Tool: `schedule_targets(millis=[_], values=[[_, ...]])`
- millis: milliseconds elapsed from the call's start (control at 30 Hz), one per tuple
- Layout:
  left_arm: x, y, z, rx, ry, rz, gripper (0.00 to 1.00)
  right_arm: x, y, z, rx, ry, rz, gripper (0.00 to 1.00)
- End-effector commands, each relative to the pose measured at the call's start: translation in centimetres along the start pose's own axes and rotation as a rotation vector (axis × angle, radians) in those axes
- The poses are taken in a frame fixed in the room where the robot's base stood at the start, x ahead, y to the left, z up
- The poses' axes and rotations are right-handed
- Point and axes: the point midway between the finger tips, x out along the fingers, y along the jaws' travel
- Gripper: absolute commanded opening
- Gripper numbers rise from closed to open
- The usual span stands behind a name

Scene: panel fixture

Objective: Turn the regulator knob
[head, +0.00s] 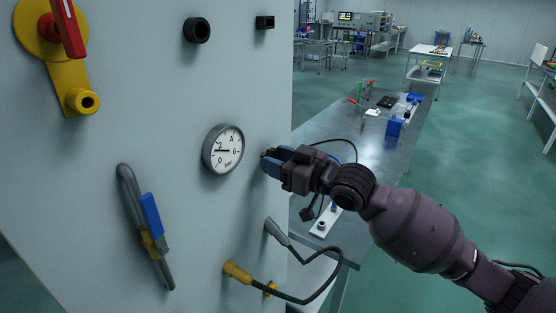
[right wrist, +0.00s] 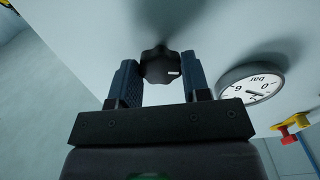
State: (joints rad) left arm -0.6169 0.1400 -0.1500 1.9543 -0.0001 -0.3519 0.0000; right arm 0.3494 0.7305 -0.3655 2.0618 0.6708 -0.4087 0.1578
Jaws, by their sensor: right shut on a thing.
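The regulator knob (right wrist: 160,66) is black and lobed with a white mark on its face, and it sits on the light panel. My right gripper (head: 270,162) is at the panel, right of the gauge, with its blue fingers closed on either side of the knob. In the head view the fingers hide most of the knob. The round pressure gauge (head: 224,149) is marked in bar, and its needle points left, near the 2. It also shows at the right of the right wrist view (right wrist: 252,85). My left gripper is not in view.
The panel (head: 100,200) also carries a red and yellow rotary handle (head: 65,30), a blue-gripped lever (head: 151,215), black fittings (head: 197,30) and a cable with a yellow connector (head: 237,272). A metal table (head: 350,140) with small parts stands behind my right arm.

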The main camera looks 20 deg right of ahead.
Motion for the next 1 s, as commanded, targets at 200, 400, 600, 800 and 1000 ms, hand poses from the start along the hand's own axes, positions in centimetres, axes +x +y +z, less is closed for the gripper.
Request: schedule_targets(millis=[200,400,600,800,1000], values=[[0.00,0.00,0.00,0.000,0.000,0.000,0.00,-0.02,-0.05,0.20,0.207,-0.003,0.000,0.20],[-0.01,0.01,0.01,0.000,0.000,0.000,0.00,-0.01,-0.08,0.19,0.381,-0.003,0.000,0.20],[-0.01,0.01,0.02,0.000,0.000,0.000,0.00,-0.01,-0.09,0.20,0.518,-0.004,0.000,0.20],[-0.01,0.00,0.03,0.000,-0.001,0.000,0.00,-0.02,-0.10,0.22,0.609,-0.005,0.001,0.20],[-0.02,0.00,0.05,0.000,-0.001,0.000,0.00,-0.02,-0.11,0.24,0.653,-0.005,0.001,0.20]])
